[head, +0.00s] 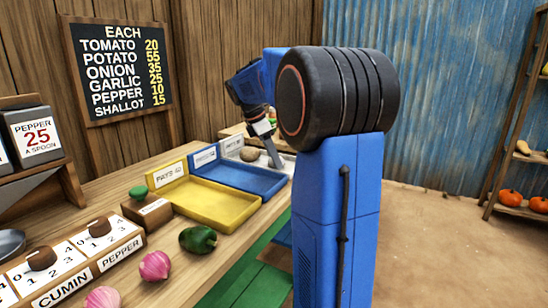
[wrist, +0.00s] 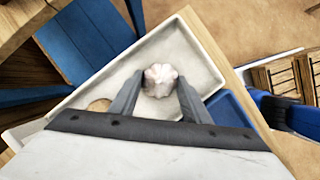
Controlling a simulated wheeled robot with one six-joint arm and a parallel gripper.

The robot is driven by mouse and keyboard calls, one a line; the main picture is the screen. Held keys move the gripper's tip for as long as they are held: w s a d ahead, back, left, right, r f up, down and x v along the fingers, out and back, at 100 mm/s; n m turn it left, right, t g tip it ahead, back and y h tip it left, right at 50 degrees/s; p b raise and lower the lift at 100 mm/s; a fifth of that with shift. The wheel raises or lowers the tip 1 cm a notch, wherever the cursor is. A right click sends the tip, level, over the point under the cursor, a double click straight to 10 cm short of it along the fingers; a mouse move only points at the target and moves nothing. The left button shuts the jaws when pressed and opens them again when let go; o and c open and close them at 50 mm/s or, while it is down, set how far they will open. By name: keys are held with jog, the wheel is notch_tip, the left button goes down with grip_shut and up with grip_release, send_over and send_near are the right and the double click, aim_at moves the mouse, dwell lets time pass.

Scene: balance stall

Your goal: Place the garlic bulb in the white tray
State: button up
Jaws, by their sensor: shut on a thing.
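The white garlic bulb (wrist: 160,80) is between the fingertips of my gripper (wrist: 156,92) in the wrist view, and the gripper is shut on it. Below the bulb is the white tray (wrist: 190,36), with the bulb over its inside; I cannot tell whether it touches the floor. In the head view my gripper (head: 275,160) points down at the white tray (head: 289,158) at the far end of the counter. The bulb cannot be made out there, and my arm hides part of the tray.
A brown round item (head: 249,154) lies in the white tray; it also shows in the wrist view (wrist: 100,105). The blue tray (head: 245,178) and yellow tray (head: 215,204) stand nearer and look empty. A green pepper (head: 198,239) and pink onions (head: 155,265) lie on the counter.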

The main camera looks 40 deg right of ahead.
jog(key=o, duration=1)
jog(key=shift+o, duration=0.2)
jog(key=v, duration=1.2)
jog(key=shift+r, duration=0.1)
